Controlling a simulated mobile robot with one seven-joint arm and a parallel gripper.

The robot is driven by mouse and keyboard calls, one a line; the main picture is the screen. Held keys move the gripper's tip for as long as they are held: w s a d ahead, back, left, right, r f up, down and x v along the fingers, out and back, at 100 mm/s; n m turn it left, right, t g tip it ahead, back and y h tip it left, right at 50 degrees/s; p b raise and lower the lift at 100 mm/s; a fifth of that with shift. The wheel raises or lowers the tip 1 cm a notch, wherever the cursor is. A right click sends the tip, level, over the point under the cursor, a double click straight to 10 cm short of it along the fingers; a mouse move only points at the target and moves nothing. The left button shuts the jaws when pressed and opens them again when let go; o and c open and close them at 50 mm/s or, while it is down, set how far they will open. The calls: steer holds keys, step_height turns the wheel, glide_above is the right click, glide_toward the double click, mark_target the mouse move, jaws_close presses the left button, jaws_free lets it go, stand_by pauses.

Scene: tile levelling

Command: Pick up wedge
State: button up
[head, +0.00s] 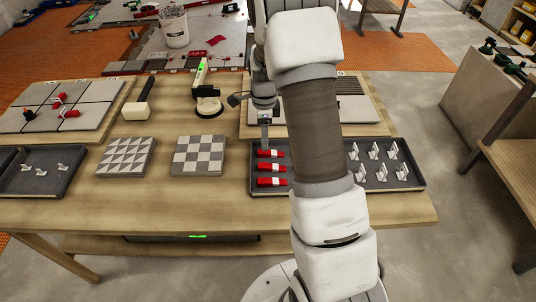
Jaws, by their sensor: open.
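Three red wedges with pale bands lie in a row in the left part of a dark tray (410,184). They are the back wedge (270,153), the middle wedge (270,167) and the front wedge (270,182). My gripper (265,140) points down just above the back wedge, at the tray's back left. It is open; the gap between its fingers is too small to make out. I cannot tell whether it touches the wedge. My arm hides the middle of the tray.
Several white clips (373,151) stand in the tray's right part. A patterned tile (199,155), a triangle-patterned tile (126,157), a mallet (138,107) and a black-based tool (208,107) lie left on the wooden table (175,205). A dark tray (67,183) holds small white pieces.

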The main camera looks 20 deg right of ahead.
mark_target(271, 153)
steer(key=f, duration=0.5)
steer(key=shift+a+f+b, duration=0.15)
steer(key=shift+a+b, duration=0.2)
steer(key=shift+a, duration=0.05)
jaws_close()
